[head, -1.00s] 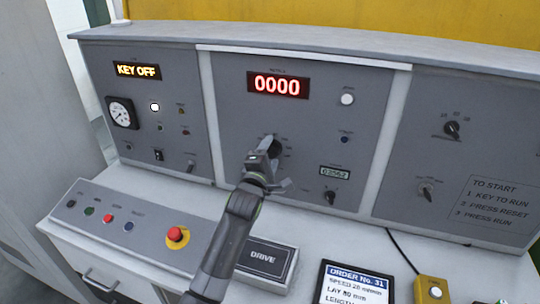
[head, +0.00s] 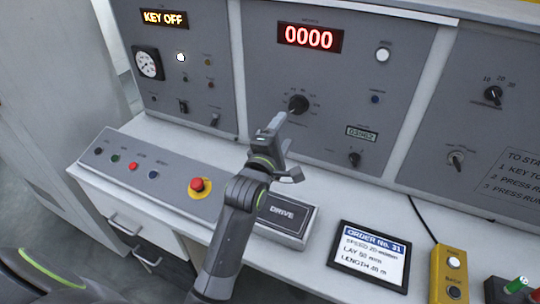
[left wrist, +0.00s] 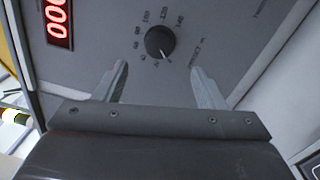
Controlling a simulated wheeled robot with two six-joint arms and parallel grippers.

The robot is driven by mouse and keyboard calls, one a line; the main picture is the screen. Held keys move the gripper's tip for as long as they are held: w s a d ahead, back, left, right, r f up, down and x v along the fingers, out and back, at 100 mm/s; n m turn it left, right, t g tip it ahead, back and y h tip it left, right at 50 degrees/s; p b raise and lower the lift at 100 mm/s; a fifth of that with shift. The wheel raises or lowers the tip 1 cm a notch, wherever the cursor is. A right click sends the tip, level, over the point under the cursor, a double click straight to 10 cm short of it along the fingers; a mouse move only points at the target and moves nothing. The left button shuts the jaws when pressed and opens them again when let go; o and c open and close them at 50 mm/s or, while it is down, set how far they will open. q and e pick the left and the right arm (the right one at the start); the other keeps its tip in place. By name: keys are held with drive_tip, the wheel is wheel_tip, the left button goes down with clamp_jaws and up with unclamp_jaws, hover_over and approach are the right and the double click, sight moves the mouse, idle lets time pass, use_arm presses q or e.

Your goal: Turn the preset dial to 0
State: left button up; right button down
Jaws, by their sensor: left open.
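The preset dial (head: 299,104) is a round black knob on the middle panel, below the red display. In the left wrist view the dial (left wrist: 160,42) has numbers around it, and its white pointer slants down to the right. The small numeral at the pointer's tip cannot be read for sure. My left gripper (head: 288,150) is in front of and below the dial, apart from it. In the left wrist view its two fingers (left wrist: 157,88) are spread and empty, with the dial beyond them. My right gripper is not in view.
The red display (head: 310,37) reads 0000. Below the dial are a small selector knob (head: 354,158) and the DRIVE box (head: 283,216). A red emergency button (head: 197,185) is left of my arm. An order screen (head: 369,254) and yellow button box (head: 449,275) stand at right.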

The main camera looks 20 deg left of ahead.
use_arm(q)
drive_tip(key=s+b, duration=0.1)
drive_tip(key=s, duration=0.6)
drive_tip(key=shift+s+f, duration=0.15)
drive_tip(key=shift+f, duration=0.05)
drive_tip(key=shift+a, duration=0.1)
